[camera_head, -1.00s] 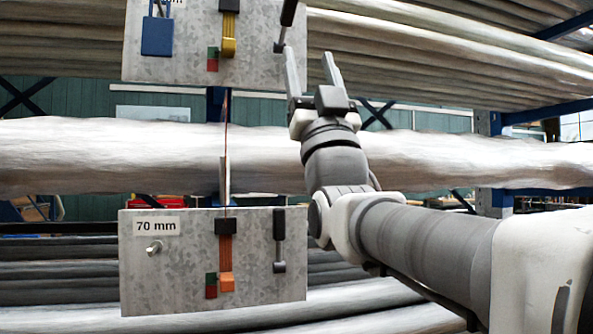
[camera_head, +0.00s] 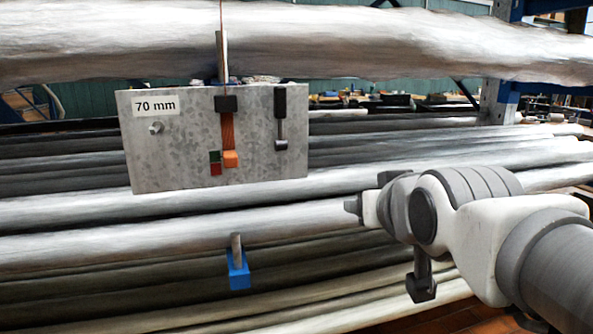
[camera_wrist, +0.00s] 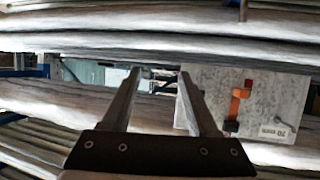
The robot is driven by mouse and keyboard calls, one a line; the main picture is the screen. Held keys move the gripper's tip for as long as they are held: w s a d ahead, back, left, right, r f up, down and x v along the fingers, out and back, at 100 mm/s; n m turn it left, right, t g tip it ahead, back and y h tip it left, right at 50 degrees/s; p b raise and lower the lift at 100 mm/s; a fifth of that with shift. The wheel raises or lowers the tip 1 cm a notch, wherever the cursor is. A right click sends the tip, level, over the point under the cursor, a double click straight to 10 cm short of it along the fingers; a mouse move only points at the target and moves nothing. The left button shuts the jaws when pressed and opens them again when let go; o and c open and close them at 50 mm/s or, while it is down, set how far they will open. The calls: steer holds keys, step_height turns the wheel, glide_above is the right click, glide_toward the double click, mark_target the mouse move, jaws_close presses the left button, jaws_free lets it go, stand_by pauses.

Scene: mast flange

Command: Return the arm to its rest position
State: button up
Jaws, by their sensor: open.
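My gripper (camera_wrist: 160,76) shows in the wrist view with its two fingers apart and nothing between them. In the head view my arm comes in from the lower right, with its bent joint right of the 70 mm panel; the fingers cannot be made out clearly there. The grey 70 mm panel (camera_head: 180,166) hangs left of my arm, apart from it. The panel also shows upside down at the right of the wrist view (camera_wrist: 272,105), beyond the right finger.
The panel carries an orange slider (camera_head: 229,140) and a dark-handled lever (camera_head: 280,115). A blue block (camera_head: 239,272) on a peg hangs below. Long silvery pipes (camera_head: 130,45) cross behind, above and below. A blue rack post (camera_head: 498,105) stands at the right.

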steer(key=s+d+f+g, duration=0.3)
steer(key=s+f+g, duration=0.4)
steer(key=s+f, duration=0.75)
step_height(320, 180, up, 23)
steer(key=p, duration=2.4)
steer(key=shift+m+h, duration=0.3)
steer(key=shift+m, duration=0.1)
